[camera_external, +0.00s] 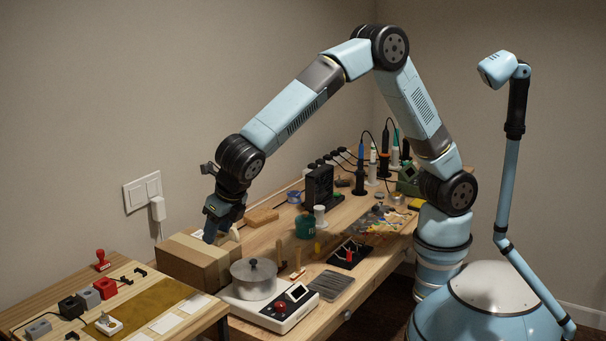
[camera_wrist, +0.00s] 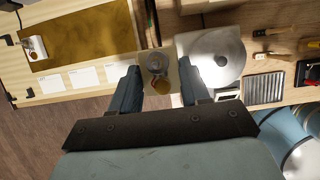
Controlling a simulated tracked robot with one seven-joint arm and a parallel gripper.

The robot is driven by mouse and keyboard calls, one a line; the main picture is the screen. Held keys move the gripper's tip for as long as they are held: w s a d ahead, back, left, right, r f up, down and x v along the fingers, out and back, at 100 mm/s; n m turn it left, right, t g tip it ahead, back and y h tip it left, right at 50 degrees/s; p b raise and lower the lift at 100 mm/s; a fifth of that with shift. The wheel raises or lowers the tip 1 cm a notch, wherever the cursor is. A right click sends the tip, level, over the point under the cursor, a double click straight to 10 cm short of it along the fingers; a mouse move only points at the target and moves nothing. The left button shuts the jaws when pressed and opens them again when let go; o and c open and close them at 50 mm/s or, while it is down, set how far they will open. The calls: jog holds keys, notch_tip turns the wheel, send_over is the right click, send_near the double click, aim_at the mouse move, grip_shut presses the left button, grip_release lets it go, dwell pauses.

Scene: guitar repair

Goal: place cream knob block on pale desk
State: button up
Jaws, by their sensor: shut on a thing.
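My gripper (camera_external: 223,214) is above the cardboard box, at the back left end of the workbench. Its fingers are shut on the cream knob block (camera_wrist: 145,62), which shows between the fingertips in the wrist view with a grey and an amber knob on it. In the external view a cream patch (camera_external: 234,236) shows beside the fingers, mostly hidden by them. The pale desk (camera_external: 38,295) stands at the front left. It also shows at the upper left of the wrist view (camera_wrist: 93,94).
The cardboard box (camera_external: 195,264) stands below my gripper beside the desk. On the desk lie a mustard mat (camera_external: 150,303), white cards (camera_external: 166,323), a red stamp (camera_external: 102,260), several small blocks and a white knob piece (camera_external: 108,324). A scale with a metal pot (camera_external: 254,279) stands on the workbench.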

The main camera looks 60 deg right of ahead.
jog(key=shift+s+d+r, duration=0.2)
jog(key=shift+s+d, duration=0.1)
